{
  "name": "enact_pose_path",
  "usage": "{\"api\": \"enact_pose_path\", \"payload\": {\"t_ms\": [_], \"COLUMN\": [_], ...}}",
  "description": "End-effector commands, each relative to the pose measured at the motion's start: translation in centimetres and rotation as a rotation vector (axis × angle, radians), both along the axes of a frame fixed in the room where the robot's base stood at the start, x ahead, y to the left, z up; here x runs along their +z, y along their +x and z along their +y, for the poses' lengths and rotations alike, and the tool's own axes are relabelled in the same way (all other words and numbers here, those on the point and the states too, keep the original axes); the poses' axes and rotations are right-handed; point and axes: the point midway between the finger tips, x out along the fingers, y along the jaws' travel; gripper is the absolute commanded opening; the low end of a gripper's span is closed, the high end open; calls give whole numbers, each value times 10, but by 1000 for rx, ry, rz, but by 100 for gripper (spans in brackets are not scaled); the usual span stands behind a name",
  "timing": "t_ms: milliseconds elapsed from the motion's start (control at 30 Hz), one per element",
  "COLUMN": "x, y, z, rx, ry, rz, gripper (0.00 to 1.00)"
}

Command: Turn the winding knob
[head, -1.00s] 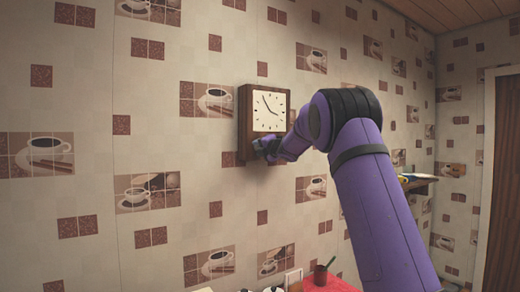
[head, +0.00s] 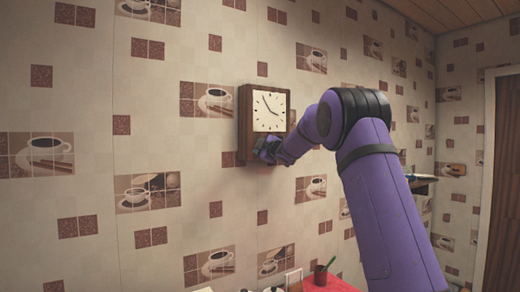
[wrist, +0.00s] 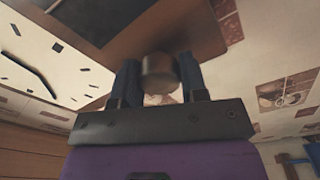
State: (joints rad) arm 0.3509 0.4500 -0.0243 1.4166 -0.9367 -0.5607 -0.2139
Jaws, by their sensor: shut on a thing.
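A wall clock (head: 243,122) with a dark wooden case and a white face hangs on the tiled wall, in the middle of the head view. Its white face also shows at the left of the wrist view (wrist: 50,60). A round brown winding knob (wrist: 159,74) sticks out of the case below the face. My gripper (wrist: 160,82) is shut on the knob, one dark finger on each side of it. In the head view my gripper (head: 266,150) is at the lower part of the clock and hides the knob.
A red-topped surface (head: 330,284) with a dark cup (head: 321,277) stands below at the bottom edge. A shelf (head: 422,183) is on the wall to the right, partly behind my arm. The wall around the clock is free.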

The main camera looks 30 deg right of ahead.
Motion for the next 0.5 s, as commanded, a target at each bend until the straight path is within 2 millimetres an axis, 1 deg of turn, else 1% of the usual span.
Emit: {"api": "enact_pose_path", "payload": {"t_ms": [300, 500], "x": [-1, -1], "y": [0, 0], "z": [-1, -1], "rx": [-1, -2], "ry": [294, 445], "rz": [11, 18], "gripper": [16, 16]}}
